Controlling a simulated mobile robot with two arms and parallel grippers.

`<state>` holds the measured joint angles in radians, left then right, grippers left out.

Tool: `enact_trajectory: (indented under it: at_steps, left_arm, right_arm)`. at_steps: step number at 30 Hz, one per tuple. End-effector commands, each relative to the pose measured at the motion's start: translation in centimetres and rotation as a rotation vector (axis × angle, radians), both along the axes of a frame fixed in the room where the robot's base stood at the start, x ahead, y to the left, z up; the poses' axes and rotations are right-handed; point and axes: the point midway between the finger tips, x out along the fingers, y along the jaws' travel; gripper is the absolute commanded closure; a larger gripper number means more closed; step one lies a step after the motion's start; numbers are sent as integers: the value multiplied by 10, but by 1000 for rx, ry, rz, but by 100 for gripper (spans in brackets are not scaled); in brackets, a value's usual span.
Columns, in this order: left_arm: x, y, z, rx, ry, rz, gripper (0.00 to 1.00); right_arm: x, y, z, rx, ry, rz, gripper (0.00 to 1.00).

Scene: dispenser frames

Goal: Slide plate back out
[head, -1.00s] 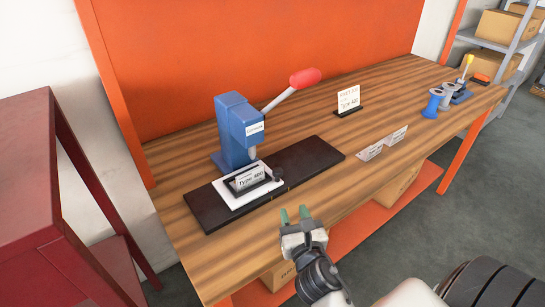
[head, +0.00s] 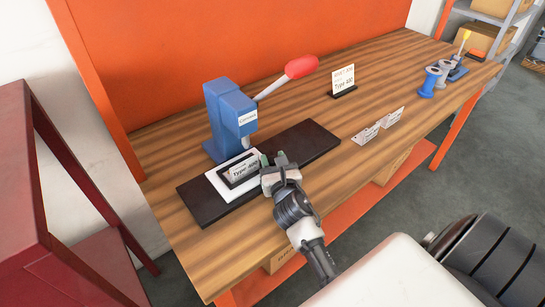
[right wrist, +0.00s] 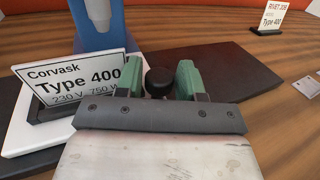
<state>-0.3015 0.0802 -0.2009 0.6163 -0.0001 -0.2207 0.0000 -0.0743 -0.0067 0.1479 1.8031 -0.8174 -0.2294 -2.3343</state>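The white slide plate (head: 226,195) lies on a long black base (head: 308,142) in front of the blue press (head: 229,118). It carries a black holder with a "Corvask Type 400" nameplate (head: 243,169), which stands tilted in the right wrist view (right wrist: 75,88). A black knob (right wrist: 158,80) sits at the plate's right side. My right gripper (head: 271,160) is down at this knob. In the right wrist view its green fingers (right wrist: 159,78) stand on either side of the knob, seemingly with small gaps. My left gripper is not in view.
The press has a raised lever with a red grip (head: 301,66). A "Type 400" sign (head: 344,80) stands behind to the right. The base's right half is clear.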

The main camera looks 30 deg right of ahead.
Motion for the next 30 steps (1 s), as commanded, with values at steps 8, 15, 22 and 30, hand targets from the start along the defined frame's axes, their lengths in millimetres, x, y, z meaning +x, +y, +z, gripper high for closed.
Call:
enact_trajectory:
  at_steps: [8,15,22,30]
  left_arm:
    - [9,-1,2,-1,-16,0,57]
    - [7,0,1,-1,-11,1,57]
    - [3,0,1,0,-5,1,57]
    - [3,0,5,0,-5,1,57]
  right_arm:
    - [8,-3,0,1,0,0,62]
    - [8,-3,0,1,0,0,80]
    - [8,-2,0,1,0,0,100]
    - [9,-18,1,-4,1,-1,100]
